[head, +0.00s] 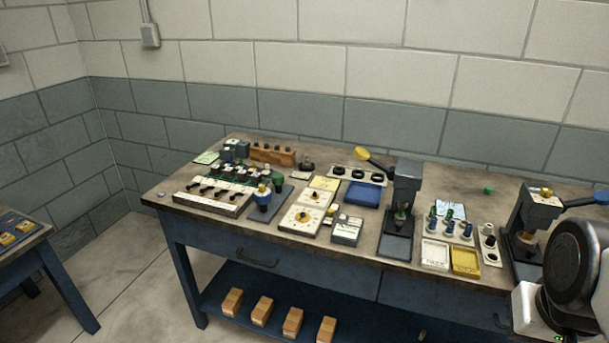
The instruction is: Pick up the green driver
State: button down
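A dark green upright handle (278,183), which looks like the green driver, stands toward the left of the bench, at the back of a grey-blue plate (284,197). A blue handle (263,198) stands just in front and to its left on the same plate. The lower part of the green handle is small and hard to make out. A small green piece (488,190) lies alone at the back right of the bench. Part of my arm shows at the lower right, far from the green handle. My gripper's fingers are not seen.
The workbench (340,255) is crowded. A rack with black knobs (210,197) is left of the plate and cream dial boards (305,212) are right. Two dark presses (400,215) (532,215) stand further right. Wooden blocks (262,310) lie on the lower shelf.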

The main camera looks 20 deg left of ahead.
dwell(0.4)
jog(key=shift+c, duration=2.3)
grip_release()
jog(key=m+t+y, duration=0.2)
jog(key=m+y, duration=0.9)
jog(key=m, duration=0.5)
send_over(281, 176)
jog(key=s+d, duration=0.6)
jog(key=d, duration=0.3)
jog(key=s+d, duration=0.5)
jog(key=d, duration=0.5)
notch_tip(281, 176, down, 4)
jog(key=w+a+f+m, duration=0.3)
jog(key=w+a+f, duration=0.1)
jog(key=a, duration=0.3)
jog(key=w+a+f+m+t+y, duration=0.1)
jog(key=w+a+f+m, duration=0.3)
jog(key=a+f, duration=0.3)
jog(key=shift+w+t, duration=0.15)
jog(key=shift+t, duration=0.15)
